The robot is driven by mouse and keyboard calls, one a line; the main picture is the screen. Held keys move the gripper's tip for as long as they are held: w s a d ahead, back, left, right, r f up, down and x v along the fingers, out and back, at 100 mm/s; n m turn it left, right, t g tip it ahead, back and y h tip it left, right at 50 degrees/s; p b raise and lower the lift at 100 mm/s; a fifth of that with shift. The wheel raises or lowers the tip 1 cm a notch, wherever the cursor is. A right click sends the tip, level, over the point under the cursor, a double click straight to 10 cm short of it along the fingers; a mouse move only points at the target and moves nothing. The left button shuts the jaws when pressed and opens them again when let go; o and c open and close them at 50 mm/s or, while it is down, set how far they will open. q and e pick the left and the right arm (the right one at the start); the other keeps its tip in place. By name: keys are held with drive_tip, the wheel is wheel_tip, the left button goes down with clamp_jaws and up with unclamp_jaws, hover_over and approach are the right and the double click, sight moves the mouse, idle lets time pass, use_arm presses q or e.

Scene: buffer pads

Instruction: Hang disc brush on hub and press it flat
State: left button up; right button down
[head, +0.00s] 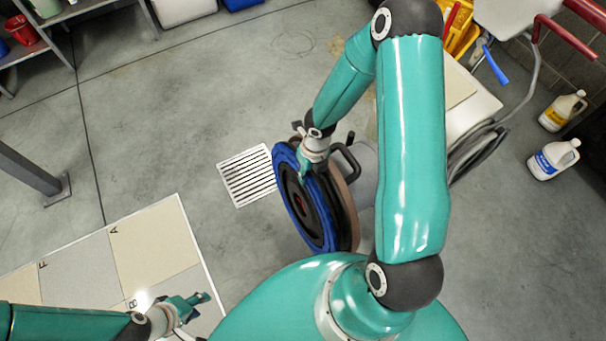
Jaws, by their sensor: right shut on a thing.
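The disc brush (286,179), with a blue rim and dark inner rings, stands on edge near the middle of the head view. My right gripper (303,172) is shut on its upper part. Behind the brush is the floor machine (366,176), with a brown round edge (349,207) and a black handle. The hub is hidden behind the brush, so I cannot tell whether the brush touches it. My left gripper (196,304) is at the lower left, apart from the brush and over the pale panels; its finger opening is unclear.
Lettered pale panels (158,239) lie at lower left, and a floor drain grate (246,175) is left of the brush. A shelf post (30,171) stands at left. Open concrete floor lies between.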

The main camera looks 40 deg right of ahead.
drive_tip(key=shift+d, duration=0.3)
drive_tip(key=shift+s+d+p, duration=0.15)
drive_tip(key=shift+d+p, duration=0.2)
drive_tip(key=shift+d, duration=0.1)
idle(0.3)
drive_tip(key=shift+b, duration=0.65)
idle(0.6)
drive_tip(key=shift+s+f, duration=0.1)
drive_tip(key=shift+f, duration=0.2)
idle(0.6)
drive_tip(key=c, duration=1.7)
unclamp_jaws()
drive_tip(key=shift+d+r+p, duration=0.25)
drive_tip(key=shift+r+p, duration=0.45)
drive_tip(key=shift+r, duration=0.05)
drive_tip(key=shift+c, duration=0.5)
drive_tip(key=shift+d+r+p, duration=0.25)
drive_tip(key=shift+r+p, duration=0.75)
drive_tip(key=shift+p, duration=0.2)
drive_tip(key=shift+d+r+p, duration=0.25)
drive_tip(key=shift+r+p, duration=0.75)
drive_tip(key=shift+p, duration=0.2)
